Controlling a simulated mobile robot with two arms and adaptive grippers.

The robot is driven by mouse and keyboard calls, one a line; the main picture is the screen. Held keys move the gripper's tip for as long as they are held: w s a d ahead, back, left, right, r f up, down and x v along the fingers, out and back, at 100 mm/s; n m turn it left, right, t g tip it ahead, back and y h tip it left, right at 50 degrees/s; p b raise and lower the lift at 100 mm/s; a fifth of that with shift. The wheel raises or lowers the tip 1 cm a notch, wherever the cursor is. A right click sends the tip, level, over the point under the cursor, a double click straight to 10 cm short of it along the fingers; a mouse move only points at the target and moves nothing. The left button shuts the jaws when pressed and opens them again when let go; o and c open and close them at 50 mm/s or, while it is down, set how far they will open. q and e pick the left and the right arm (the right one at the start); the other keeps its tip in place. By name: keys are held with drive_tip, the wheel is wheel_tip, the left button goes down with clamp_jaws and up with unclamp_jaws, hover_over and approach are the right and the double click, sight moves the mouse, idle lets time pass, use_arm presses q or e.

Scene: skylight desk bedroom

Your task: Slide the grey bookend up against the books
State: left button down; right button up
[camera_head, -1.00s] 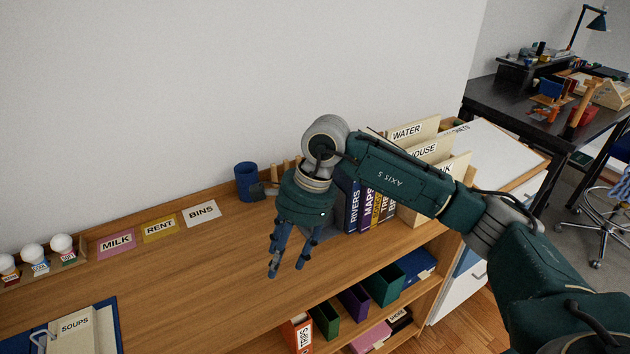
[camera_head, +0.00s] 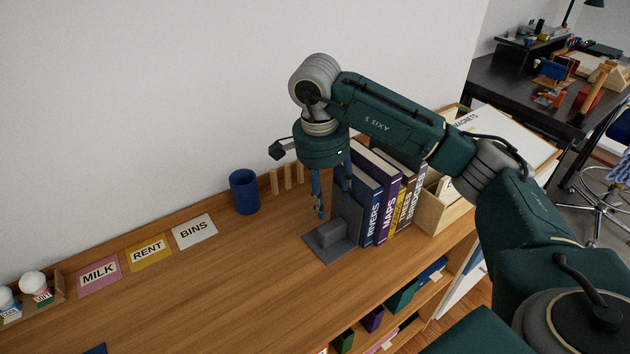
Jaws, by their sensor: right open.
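The grey bookend (camera_head: 328,242) stands on the wooden shelf top, its flat base toward the left and its upright plate beside the row of books. The books (camera_head: 372,210) stand upright, with spines reading RIVERS, MAPS and TREES among them. From this angle I cannot tell whether the plate touches the RIVERS book. My right gripper (camera_head: 334,208) points down with its fingers apart, above and behind the bookend's base. It looks empty, and its fingers partly cover the bookend's plate. My left gripper is not in view.
A blue cup (camera_head: 244,192) and a small wooden rack (camera_head: 287,178) stand behind, near the wall. MILK, RENT and BINS cards (camera_head: 147,252) lie to the left. A wooden file box (camera_head: 447,207) is right of the books.

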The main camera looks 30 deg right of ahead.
sight(333, 228)
drive_tip(key=f, duration=0.1)
drive_tip(key=f+p, duration=0.1)
drive_tip(key=f, duration=0.1)
drive_tip(key=shift+s+d+f, duration=0.2)
drive_tip(key=shift+s+f, duration=0.1)
drive_tip(key=shift+s, duration=0.05)
drive_tip(key=f+p, duration=0.1)
drive_tip(key=f, duration=0.2)
drive_tip(key=shift+d+f, duration=0.1)
drive_tip(key=shift+d, duration=0.1)
drive_tip(key=f, duration=0.1)
drive_tip(key=f+p, duration=0.1)
drive_tip(key=f, duration=0.1)
drive_tip(key=shift+w+d+f, duration=0.2)
drive_tip(key=shift+f, duration=0.1)
drive_tip(key=shift+c, duration=0.8)
clamp_jaws()
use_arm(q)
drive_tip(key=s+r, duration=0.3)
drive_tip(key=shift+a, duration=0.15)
use_arm(e)
drive_tip(key=shift+d, duration=0.15)
